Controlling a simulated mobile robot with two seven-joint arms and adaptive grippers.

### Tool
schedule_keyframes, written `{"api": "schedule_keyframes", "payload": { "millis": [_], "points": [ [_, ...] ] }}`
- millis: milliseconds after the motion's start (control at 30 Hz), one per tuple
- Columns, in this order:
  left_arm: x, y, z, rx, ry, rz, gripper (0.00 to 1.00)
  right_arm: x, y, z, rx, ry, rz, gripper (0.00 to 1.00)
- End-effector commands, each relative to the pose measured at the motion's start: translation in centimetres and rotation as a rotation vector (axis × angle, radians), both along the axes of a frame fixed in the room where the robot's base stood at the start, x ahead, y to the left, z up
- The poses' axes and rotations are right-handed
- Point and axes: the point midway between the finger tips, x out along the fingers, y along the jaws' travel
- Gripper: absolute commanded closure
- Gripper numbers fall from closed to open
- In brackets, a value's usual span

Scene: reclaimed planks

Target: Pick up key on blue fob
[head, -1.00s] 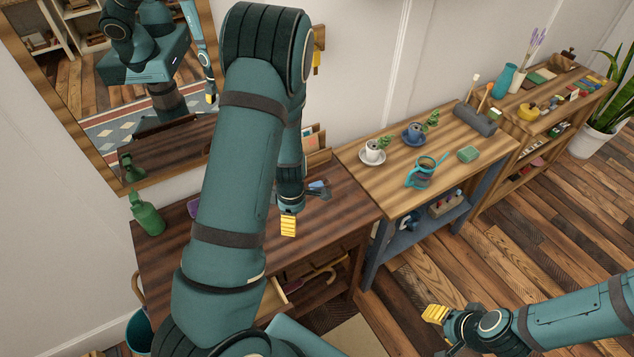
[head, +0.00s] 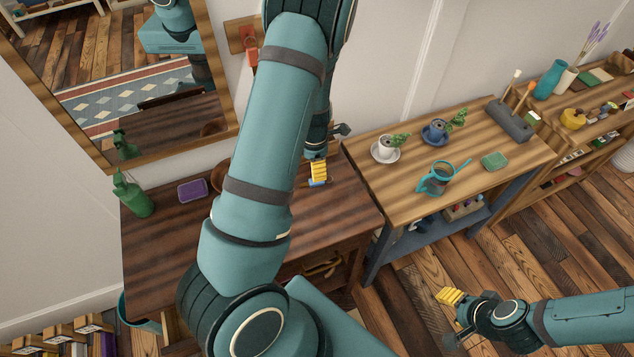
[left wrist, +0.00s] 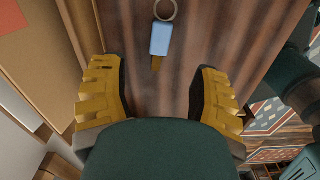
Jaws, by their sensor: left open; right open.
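The key on the blue fob (left wrist: 160,38) lies on the dark wood table (head: 158,250). In the left wrist view its metal ring is at the top edge, and the fob lies beyond the open fingers, roughly in line with the gap. My left gripper (left wrist: 161,95) is open and empty above the table. In the head view my left arm hides much of it; yellow fingertips (head: 318,170) show beside a small blue bit of the fob (head: 317,183). My right gripper (head: 452,318) is open and empty over the floor at lower right.
A red fob (head: 251,53) hangs on the wall. A green spray bottle (head: 132,195) and a purple dish (head: 192,190) stand on the table's left.

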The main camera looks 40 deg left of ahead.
Motion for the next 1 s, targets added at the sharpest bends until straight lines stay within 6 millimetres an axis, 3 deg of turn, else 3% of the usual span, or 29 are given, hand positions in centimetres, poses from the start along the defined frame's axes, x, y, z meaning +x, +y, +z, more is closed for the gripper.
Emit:
{"api": "schedule_keyframes", "payload": {
  "millis": [100,333,600,933,967,1000],
  "points": [
    [0.0,0.0,-1.7,0.000,0.001,0.000,0.38,0.0,0.0,-0.5,-0.001,-0.001,0.000,0.54],
    [0.0,-0.1,-3.1,-0.001,0.001,0.000,0.38,0.1,0.0,-0.8,-0.001,-0.001,0.000,0.54],
    [0.2,-0.2,-6.8,0.000,0.001,0.001,0.38,0.1,0.1,-1.6,-0.003,-0.001,0.000,0.54],
    [0.3,-0.3,-7.4,-0.001,-0.001,-0.001,0.38,0.1,0.1,-1.6,-0.003,-0.001,0.000,0.54],
    [0.3,-0.3,-7.4,-0.001,-0.001,-0.001,0.40,0.1,0.1,-1.6,-0.003,-0.001,0.000,0.54],
    [0.3,-0.3,-7.4,-0.001,-0.001,-0.001,0.54,0.1,0.1,-1.6,-0.003,-0.001,0.000,0.54]
  ]
}}
